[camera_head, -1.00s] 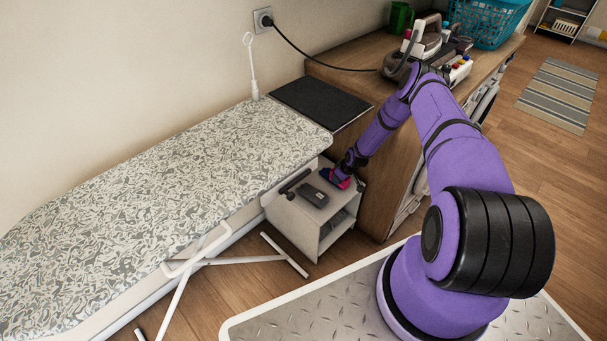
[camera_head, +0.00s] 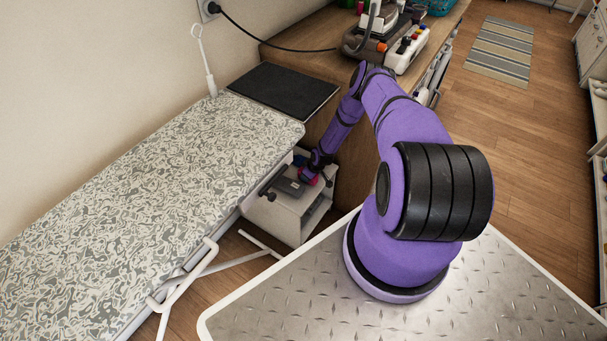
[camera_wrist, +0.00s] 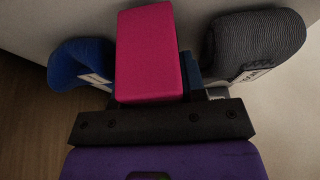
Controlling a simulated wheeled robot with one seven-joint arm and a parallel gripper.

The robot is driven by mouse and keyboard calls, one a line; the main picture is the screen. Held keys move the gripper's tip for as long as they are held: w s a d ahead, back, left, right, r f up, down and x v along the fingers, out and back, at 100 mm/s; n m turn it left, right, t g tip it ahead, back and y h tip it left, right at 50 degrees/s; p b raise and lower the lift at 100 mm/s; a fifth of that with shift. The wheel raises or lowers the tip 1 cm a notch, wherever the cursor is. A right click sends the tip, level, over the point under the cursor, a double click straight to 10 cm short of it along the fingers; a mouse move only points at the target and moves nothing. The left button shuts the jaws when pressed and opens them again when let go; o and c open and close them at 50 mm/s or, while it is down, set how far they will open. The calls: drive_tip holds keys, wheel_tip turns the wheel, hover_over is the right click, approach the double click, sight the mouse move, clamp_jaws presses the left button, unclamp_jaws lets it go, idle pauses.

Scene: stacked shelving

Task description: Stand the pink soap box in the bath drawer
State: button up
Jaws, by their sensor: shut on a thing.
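The pink soap box (camera_wrist: 148,52) fills the upper middle of the wrist view, directly in front of the black gripper body. My gripper (camera_wrist: 150,92) is shut on it; the fingers are mostly hidden. In the head view, my gripper (camera_head: 311,172) is low over the right part of a small white cabinet's top, with the pink box (camera_head: 309,178) small beneath it. I cannot tell whether the box touches the surface. No bath drawer can be clearly identified.
The white cabinet (camera_head: 282,222) carries a dark grey box (camera_head: 289,187). The patterned ironing board (camera_head: 150,170) lies close on the left, the wooden counter (camera_head: 352,168) on the right. Blue (camera_wrist: 80,63) and grey rounded things (camera_wrist: 255,45) flank the pink box.

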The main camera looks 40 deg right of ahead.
drive_tip(key=shift+f, duration=0.4)
drive_tip(key=shift+f, duration=0.15)
drive_tip(key=o, duration=0.7)
